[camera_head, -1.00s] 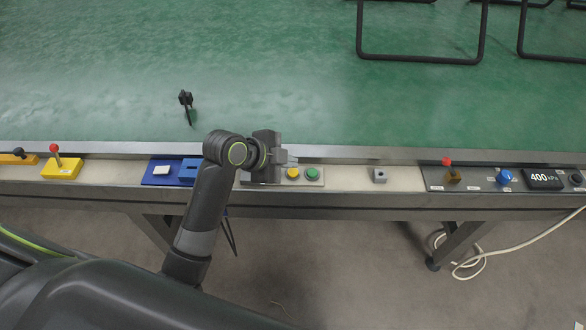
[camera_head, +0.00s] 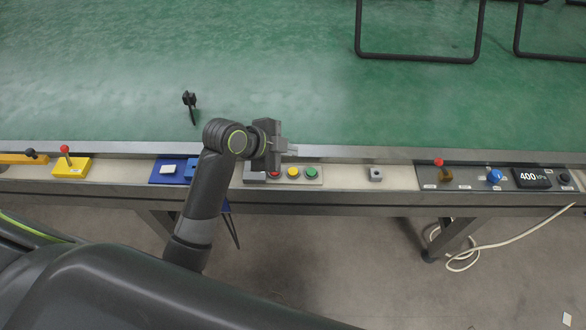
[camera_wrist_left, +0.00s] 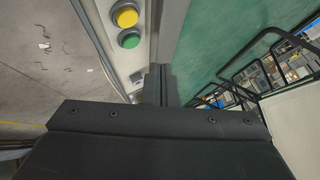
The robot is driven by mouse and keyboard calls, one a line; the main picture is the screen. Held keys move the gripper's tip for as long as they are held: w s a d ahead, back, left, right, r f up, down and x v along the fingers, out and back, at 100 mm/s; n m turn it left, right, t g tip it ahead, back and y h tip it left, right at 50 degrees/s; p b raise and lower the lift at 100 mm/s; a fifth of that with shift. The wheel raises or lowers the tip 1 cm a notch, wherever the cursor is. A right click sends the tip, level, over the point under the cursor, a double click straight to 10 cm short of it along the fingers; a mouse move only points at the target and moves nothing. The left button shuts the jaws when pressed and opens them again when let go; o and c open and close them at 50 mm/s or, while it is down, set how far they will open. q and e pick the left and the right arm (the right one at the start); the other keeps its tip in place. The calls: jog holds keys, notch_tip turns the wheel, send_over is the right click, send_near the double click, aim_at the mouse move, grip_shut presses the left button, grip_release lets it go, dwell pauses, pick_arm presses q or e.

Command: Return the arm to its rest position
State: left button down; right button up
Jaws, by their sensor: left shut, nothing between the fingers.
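My left arm comes in from the lower left in the head view. Its gripper (camera_head: 292,149) is shut and empty, over the bench's front edge just behind a small panel with red (camera_head: 274,173), yellow (camera_head: 293,171) and green (camera_head: 312,172) buttons. The left wrist view shows the yellow button (camera_wrist_left: 125,15) and green button (camera_wrist_left: 130,38) beyond the dark gripper body, with the shut fingers (camera_wrist_left: 157,88) pointing along the metal edge. My right gripper is not in view.
The green bench top (camera_head: 250,60) is mostly clear. A small black clamp-like part (camera_head: 190,105) lies on it, and black tube frames (camera_head: 420,57) stand at the back right. Along the front rail are a yellow lever box (camera_head: 72,167), a grey block (camera_head: 376,175) and a pressure display (camera_head: 531,178).

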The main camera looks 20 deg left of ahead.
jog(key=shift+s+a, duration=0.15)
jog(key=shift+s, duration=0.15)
pick_arm(q)
jog(key=s+a+f+n+g+y, duration=0.1)
jog(key=s+a+f+n+y, duration=0.1)
jog(key=s+a+n, duration=0.55)
jog(key=s+a+f+n+g+y, duration=0.1)
jog(key=s+a+f+n+y, duration=0.2)
jog(key=s, duration=0.8)
jog(key=s+a+f+n+g+y, duration=0.15)
jog(key=s+a+n, duration=0.35)
jog(key=s, duration=0.5)
notch_tip(320, 180, down, 25)
jog(key=n+g, duration=0.1)
jog(key=n, duration=0.1)
jog(key=s+f+g, duration=0.1)
jog(key=s+f, duration=1.4)
jog(key=f, duration=0.1)
jog(key=shift+d, duration=0.45)
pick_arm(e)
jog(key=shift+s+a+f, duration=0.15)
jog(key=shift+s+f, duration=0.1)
pick_arm(q)
jog(key=shift+g, duration=0.25)
